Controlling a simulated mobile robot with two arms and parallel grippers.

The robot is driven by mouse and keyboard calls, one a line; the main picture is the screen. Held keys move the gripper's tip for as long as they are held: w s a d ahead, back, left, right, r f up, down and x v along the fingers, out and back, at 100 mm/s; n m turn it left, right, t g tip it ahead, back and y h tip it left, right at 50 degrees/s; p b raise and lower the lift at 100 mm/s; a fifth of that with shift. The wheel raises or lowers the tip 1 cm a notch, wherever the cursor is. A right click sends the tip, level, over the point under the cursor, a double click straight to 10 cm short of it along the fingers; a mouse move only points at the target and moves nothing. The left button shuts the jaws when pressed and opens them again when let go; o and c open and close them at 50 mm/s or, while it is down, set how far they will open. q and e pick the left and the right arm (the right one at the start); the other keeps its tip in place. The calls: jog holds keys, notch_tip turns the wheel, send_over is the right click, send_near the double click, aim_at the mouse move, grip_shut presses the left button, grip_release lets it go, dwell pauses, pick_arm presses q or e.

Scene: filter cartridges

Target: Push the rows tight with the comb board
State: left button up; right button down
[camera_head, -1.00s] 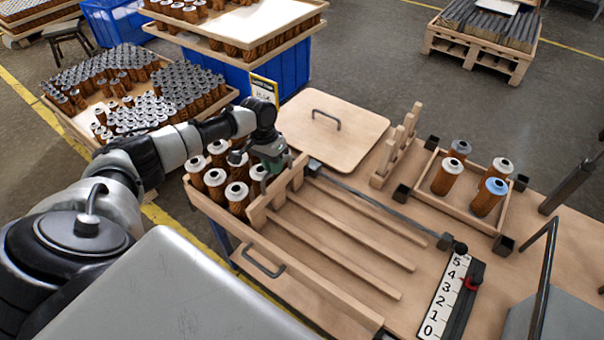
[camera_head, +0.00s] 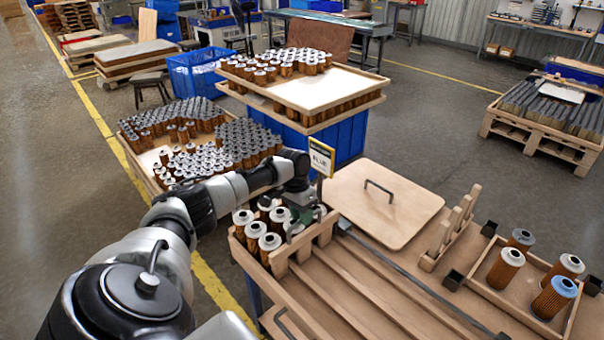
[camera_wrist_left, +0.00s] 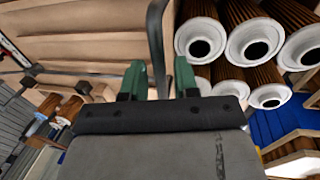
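A wooden board with teeth, apparently the comb board (camera_head: 300,247), stands across the slatted tray (camera_head: 262,291) against the white-topped filter cartridges (camera_head: 255,229) at its left end. Its teeth reach down between the lane slats. My left gripper (camera_head: 306,215) is at this board, above the cartridges. In the left wrist view, a dark bar-like handle (camera_wrist_left: 157,35) runs between the green fingers (camera_wrist_left: 160,80); whether they are clamped on it is unclear. Cartridges (camera_wrist_left: 250,42) show to the right there. My right gripper is not in view.
A flat wooden lid with a handle (camera_head: 415,205) lies behind the tray. A toothed wooden piece (camera_head: 447,232) stands right of it. A shallow box (camera_head: 500,295) at right holds several cartridges, one blue-topped. The lanes right of the comb board are empty.

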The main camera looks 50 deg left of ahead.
pick_arm(q)
jog(key=shift+o, duration=0.7)
notch_tip(320, 180, up, 10)
jog(key=a+b, duration=0.2)
jog(key=shift+r, duration=0.25)
